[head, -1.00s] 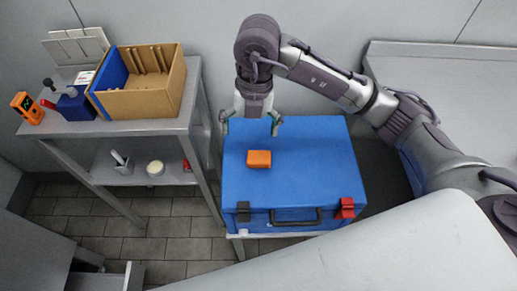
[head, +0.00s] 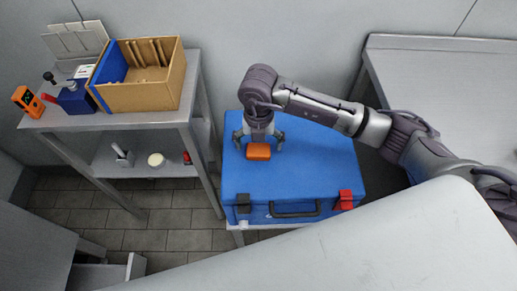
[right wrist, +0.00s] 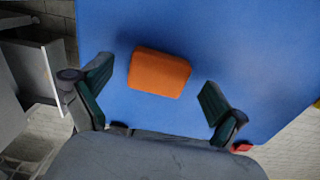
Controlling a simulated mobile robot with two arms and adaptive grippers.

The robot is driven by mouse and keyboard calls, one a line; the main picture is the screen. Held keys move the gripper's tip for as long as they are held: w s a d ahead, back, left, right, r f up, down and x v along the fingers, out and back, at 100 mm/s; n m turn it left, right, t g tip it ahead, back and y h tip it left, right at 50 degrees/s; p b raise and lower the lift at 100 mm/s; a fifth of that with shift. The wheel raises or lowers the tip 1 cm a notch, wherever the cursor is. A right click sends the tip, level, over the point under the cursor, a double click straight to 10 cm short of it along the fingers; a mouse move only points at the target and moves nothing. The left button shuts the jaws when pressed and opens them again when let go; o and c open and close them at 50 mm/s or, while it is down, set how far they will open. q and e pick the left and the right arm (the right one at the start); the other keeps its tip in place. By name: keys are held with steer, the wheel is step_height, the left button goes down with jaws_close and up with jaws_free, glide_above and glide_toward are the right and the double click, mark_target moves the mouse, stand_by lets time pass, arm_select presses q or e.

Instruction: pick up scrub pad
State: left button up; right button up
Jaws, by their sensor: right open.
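The scrub pad is an orange block with rounded edges. In the head view the scrub pad (head: 258,152) lies flat on the lid of a blue case (head: 320,170). My right gripper (head: 259,143) is low over the lid, just behind the pad, with a finger out to each side. In the right wrist view the scrub pad (right wrist: 159,73) lies ahead of and between the spread fingers of my right gripper (right wrist: 152,95), with blue lid showing on both sides. The right gripper is open and holds nothing. My left gripper is not in view.
A grey table (head: 450,85) is at the right.

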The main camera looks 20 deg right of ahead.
mark_target(258, 147)
steer(key=shift+f, duration=0.55)
steer(key=c, duration=1)
steer(key=shift+r, duration=0.15)
steer(key=shift+c, duration=0.2)
steer(key=shift+r, duration=0.65)
step_height(258, 147, up, 3)
steer(key=shift+f, duration=0.1)
steer(key=s+d+r+b, duration=0.1)
steer(key=s+d+r, duration=0.4)
steer(key=d, duration=0.5)
steer(key=shift+d+r+b, duration=0.25)
steer(key=shift+r+b, duration=0.1)
steer(key=shift+r, duration=0.5)
steer(key=shift+s, duration=0.1)
